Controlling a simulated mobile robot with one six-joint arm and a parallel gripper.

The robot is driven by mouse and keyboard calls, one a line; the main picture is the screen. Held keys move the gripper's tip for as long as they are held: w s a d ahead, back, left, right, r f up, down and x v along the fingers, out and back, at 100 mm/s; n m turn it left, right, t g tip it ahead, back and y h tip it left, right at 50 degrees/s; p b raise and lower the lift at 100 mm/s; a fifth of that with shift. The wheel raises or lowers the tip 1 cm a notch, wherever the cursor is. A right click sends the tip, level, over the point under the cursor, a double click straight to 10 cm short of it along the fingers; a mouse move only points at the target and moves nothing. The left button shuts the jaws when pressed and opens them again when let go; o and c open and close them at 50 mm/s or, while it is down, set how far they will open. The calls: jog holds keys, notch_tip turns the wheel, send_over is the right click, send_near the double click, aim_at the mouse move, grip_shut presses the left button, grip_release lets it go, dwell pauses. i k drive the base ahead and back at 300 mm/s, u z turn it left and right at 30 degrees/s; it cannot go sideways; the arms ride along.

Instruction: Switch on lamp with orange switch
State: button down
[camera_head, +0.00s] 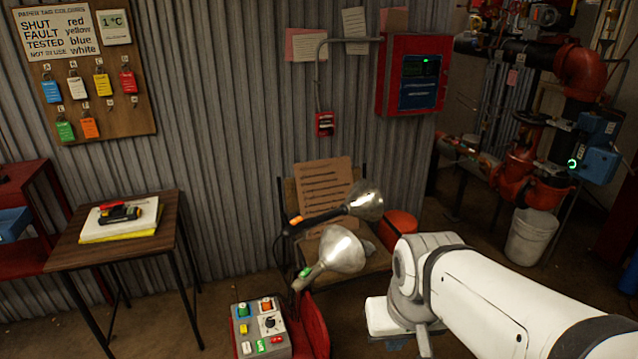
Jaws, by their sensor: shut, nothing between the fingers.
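The lamp with the orange switch (297,220) stands at the centre of the head view. Its silver shade (366,201) points right, in front of a brown cardboard sign. A second lamp (340,249) with a green switch (305,272) stands just in front and lower. Its shade is bright on top, and I cannot tell whether this is reflection. The lower stems are partly hidden. My white arm reaches in from the lower right and bends down to the right of both lamps. I cannot make out its fingers.
A grey box (253,343) with coloured buttons and a red object (314,325) stand below the lamps. A wooden table (66,254) is at the left. A red bucket (400,223) is behind my arm. A red panel (414,74) hangs on the corrugated wall.

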aim_at(299, 218)
jog(key=z, duration=0.05)
jog(key=i, duration=1)
jog(key=u, duration=0.55)
